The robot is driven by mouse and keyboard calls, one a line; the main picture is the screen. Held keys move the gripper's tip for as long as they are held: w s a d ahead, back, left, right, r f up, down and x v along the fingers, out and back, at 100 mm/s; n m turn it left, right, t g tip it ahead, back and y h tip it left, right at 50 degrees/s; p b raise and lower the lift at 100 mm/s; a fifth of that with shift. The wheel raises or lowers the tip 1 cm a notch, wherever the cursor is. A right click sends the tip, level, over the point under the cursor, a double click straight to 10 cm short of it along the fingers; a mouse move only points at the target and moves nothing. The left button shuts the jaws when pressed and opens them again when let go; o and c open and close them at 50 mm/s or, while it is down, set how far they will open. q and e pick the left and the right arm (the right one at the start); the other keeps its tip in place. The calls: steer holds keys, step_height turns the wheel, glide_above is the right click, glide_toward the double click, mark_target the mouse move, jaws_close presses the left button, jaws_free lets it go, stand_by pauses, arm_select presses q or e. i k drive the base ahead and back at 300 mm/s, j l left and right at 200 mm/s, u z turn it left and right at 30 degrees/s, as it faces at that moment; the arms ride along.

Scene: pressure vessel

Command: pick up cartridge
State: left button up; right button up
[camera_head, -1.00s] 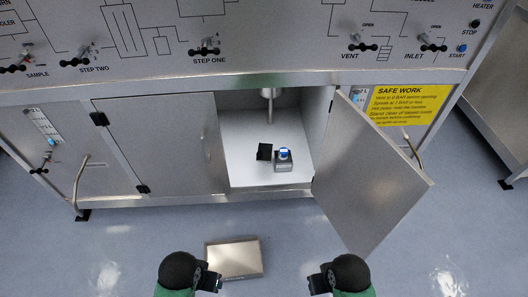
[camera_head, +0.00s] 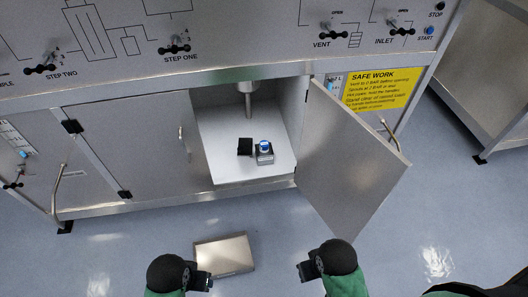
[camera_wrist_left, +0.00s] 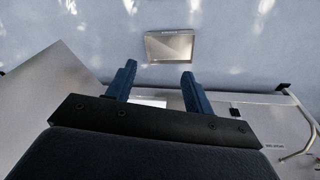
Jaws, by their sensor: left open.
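A small item with a blue and white top (camera_head: 264,146) stands upright on a small grey block inside the open cabinet; I cannot tell for certain that it is the cartridge. A flat black piece (camera_head: 245,147) is just left of it. My left gripper (camera_head: 202,281) is outside the cabinet, low in the head view. In the left wrist view its two blue fingers (camera_wrist_left: 159,80) are apart with nothing between them. My right gripper (camera_head: 305,271) is also outside the cabinet, and its fingers are too small to read.
The right cabinet door (camera_head: 350,165) stands open outward; the left door (camera_head: 135,140) is shut. A metal pipe (camera_head: 248,103) hangs down inside the opening. A shiny metal box (camera_head: 224,255) lies on the floor between my grippers, and shows in the wrist view (camera_wrist_left: 170,47).

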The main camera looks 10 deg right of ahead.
mark_target(264, 144)
steer(key=i+z, duration=0.45)
steer(key=z, duration=0.25)
steer(key=i+j+z, duration=0.2)
steer(key=z, duration=0.15)
